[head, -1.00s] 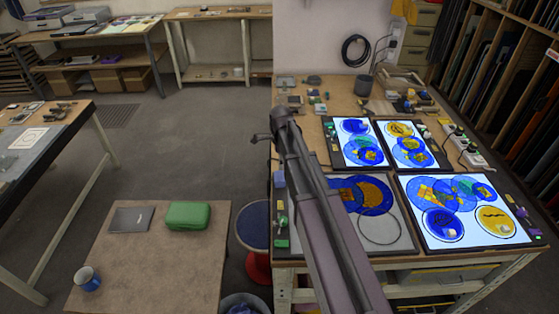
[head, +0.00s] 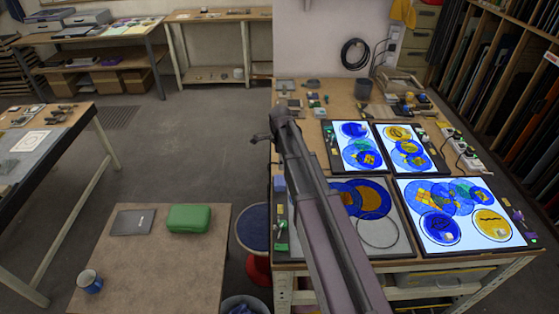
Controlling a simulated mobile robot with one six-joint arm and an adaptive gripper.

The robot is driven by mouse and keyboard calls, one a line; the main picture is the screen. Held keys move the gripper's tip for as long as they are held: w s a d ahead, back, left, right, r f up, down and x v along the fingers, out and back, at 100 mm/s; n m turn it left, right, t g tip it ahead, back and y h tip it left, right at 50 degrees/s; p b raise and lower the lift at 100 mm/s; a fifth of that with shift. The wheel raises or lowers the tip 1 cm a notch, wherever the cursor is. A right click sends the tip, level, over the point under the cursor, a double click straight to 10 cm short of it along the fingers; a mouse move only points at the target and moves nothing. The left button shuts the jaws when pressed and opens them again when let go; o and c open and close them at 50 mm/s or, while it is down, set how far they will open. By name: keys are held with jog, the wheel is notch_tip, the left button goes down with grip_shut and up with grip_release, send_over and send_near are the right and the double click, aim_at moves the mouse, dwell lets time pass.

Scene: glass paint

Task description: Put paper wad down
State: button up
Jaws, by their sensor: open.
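My arm reaches up from the bottom of the head view, in front of the workbench (head: 430,272). My gripper (head: 261,138) shows small at the arm's far end, left of the bench, with open floor behind it. It is open and I see nothing held in it. I cannot pick out the paper wad for certain. A small pale lump (head: 487,228) lies on a yellow glass disc, and another (head: 447,236) lies on a blue disc, both on the lit panel (head: 520,244); they are too small to name.
Two smaller lit panels stand behind, and a grey panel (head: 398,243) is partly behind my arm. A blue-topped stool (head: 252,228) stands between. The middle floor is clear.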

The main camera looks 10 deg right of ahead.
jog(key=s+n, duration=2)
jog(key=s, duration=0.1)
jog(key=shift+a, duration=0.3)
jog(key=shift+s, duration=0.1)
dwell(0.8)
